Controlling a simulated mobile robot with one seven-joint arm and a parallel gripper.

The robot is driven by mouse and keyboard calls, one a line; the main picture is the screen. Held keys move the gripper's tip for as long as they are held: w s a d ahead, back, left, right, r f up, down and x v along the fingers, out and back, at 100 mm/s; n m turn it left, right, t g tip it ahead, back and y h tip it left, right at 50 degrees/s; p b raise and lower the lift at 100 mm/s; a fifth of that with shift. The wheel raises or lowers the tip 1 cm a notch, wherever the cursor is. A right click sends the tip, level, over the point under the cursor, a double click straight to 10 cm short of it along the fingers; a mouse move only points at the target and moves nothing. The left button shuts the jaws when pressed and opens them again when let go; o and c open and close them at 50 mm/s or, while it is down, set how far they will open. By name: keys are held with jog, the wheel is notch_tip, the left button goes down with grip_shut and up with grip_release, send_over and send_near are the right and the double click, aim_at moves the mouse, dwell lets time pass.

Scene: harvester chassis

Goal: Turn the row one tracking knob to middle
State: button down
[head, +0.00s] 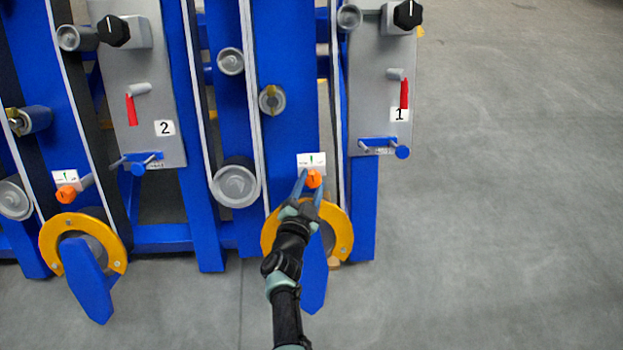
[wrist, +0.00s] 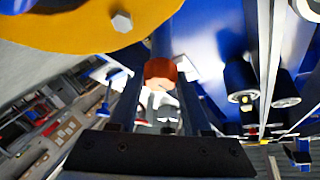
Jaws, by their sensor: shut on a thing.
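The row one tracking knob (head: 314,179) is orange, with a dark mark on its face. It sits just below a small white label plate (head: 311,160) with a green mark, on the row marked 1. My gripper (head: 310,184) reaches it from below and its fingers are shut on the knob, one on each side. In the wrist view the knob (wrist: 160,72) shows between the fingertips of my gripper (wrist: 161,80). The exact angle of the knob's pointer is too small to tell.
A yellow ring (head: 340,225) with a blue pointed plate (head: 315,275) lies just below the knob. Row two has a matching orange knob (head: 66,194) at left. Red levers (head: 404,93) and black knobs (head: 408,14) sit higher. Open floor (head: 510,200) lies at right.

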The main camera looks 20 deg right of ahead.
jog(key=shift+m+g, duration=0.3)
jog(key=shift+m, duration=0.3)
jog(key=shift+c, duration=1.8)
grip_release()
jog(key=shift+s+a+r+p, duration=0.2)
jog(key=shift+s+a+p, duration=0.15)
jog(key=shift+p, duration=0.4)
jog(key=p+v, duration=0.8)
jog(key=v, duration=0.4)
jog(key=shift+f, duration=0.3)
jog(key=shift+w+r, duration=0.1)
